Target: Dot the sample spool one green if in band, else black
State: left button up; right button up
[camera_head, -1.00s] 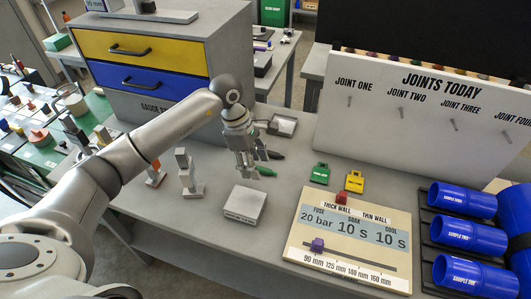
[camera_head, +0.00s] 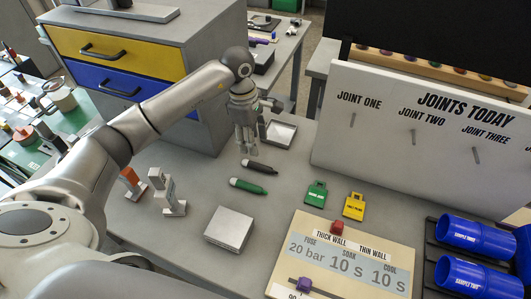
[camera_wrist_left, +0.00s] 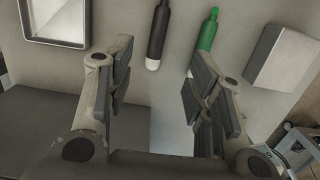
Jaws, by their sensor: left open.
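A green marker (camera_head: 248,186) and a black marker (camera_head: 259,166) lie side by side on the grey table. In the left wrist view the black marker (camera_wrist_left: 159,35) and the green marker (camera_wrist_left: 207,35) lie beyond my fingertips. My left gripper (camera_head: 245,150) is open and empty, pointing down above the table near the black marker; its spread fingers show in the left wrist view (camera_wrist_left: 160,65). Two blue sample spools (camera_head: 477,233) (camera_head: 478,275) lie in a black rack at the right edge. Their labels are too small to read surely. The lowest spool seen earlier is out of frame.
A grey block (camera_head: 229,229) sits in front of the markers, a shallow tray (camera_head: 280,134) behind. Green (camera_head: 316,194) and yellow (camera_head: 353,206) tags and a settings board (camera_head: 345,255) with red and purple sliders are to the right. Upright grey pieces (camera_head: 168,193) stand left.

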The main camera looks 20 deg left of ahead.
aim_at(260, 165)
pick_arm(q)
jog(key=f, duration=0.1)
jog(key=f+p, duration=0.1)
jog(key=f, duration=0.3)
jog(key=shift+d+p, duration=0.35)
jog(key=shift+w+f, duration=0.15)
jog(key=shift+f, duration=0.1)
jog(key=f+p, duration=0.1)
jog(key=f, duration=0.1)
jog(key=f+p, duration=0.1)
jog(key=f, duration=0.1)
jog(key=shift+d+p, duration=0.35)
jog(key=shift+d, duration=0.05)
jog(key=shift+f, duration=0.5)
pick_arm(e)
jog(key=r, duration=0.4)
jog(key=shift+w+r, duration=0.2)
pick_arm(q)
jog(key=c, duration=1)
pick_arm(e)
jog(key=shift+s, duration=0.3)
jog(key=shift+f, duration=0.1)
